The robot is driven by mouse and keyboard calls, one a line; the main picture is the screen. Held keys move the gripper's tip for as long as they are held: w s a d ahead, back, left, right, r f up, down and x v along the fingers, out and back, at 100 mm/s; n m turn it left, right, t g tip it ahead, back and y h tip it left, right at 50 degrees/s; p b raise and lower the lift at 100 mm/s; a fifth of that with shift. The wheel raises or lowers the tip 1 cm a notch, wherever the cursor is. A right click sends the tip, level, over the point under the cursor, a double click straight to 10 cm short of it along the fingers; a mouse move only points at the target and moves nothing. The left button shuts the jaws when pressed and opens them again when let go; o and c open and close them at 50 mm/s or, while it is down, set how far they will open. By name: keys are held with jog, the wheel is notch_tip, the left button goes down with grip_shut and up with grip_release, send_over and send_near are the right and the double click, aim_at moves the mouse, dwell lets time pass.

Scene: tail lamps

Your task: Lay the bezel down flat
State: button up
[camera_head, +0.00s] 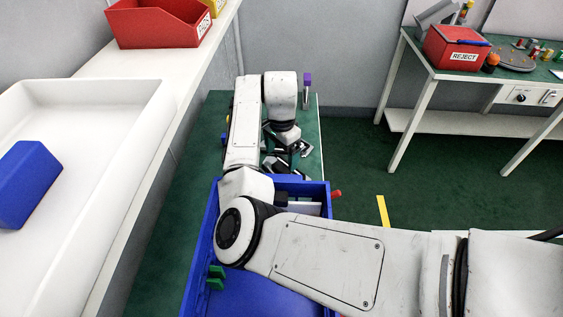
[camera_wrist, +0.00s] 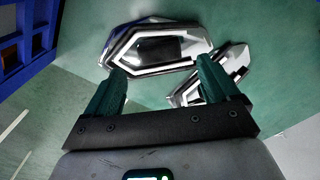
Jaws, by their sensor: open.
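In the wrist view, an angular frame-like part with silver edges and a dark middle, which looks like a bezel (camera_wrist: 188,48), lies on the green surface just beyond my gripper (camera_wrist: 163,74). A second, similar silver and black part (camera_wrist: 228,72) lies to its right, partly behind the right finger. My gripper's two green fingers are apart, with nothing clearly held between them. I cannot tell whether a fingertip touches either part. In the head view, dark and silver parts (camera_head: 273,163) lie on the green tabletop below my wrist, and my arm hides some of them.
A blue crate (camera_head: 205,245) stands on the near end of the green table (camera_head: 309,160), under my arm. A purple-topped item (camera_head: 307,82) stands at the far end. A white counter (camera_head: 120,62) runs along the left. A red reject bin (camera_head: 455,50) is at the right.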

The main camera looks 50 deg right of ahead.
aim_at(282, 167)
notch_tip(282, 167, up, 7)
jog(key=shift+r, duration=0.15)
jog(key=shift+d, duration=0.1)
dwell(0.3)
